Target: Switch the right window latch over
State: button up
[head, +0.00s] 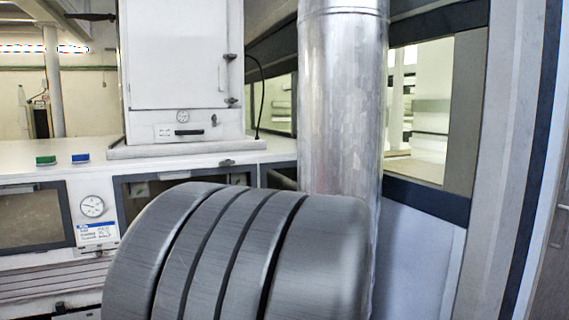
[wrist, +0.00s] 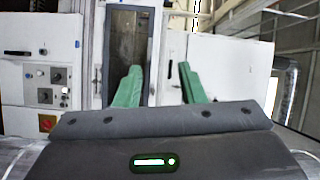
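The right window (head: 150,187) is a dark-framed pane in the front of the white machine in the head view. A small dark latch (head: 227,163) sits at its upper edge, towards the right. My grey arm covers the lower part of this window. My gripper (wrist: 158,66) shows in the wrist view with two green fingers spread apart and nothing between them. A dark-framed glass pane (wrist: 128,45) lies beyond the fingers, mostly behind the left one. I cannot make out the latch clearly in the wrist view. My gripper is hidden in the head view.
The left window (head: 30,218) and a round gauge (head: 92,206) are at the left. A metal pipe (head: 343,90) stands at centre right. A knobbed panel (wrist: 58,75) is left in the wrist view.

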aim_at(229, 162)
jog(key=i+j+z, duration=0.45)
jog(key=i+j, duration=0.15)
jog(key=i+j+z, duration=0.25)
jog(key=j, duration=0.3)
jog(key=i+j+z, duration=0.25)
jog(key=j, duration=0.2)
jog(key=i+j, duration=0.1)
jog(key=j, duration=0.2)
jog(key=i+j, duration=0.1)
jog(key=j, duration=0.25)
jog(key=i+j, duration=0.1)
jog(key=j, duration=0.2)
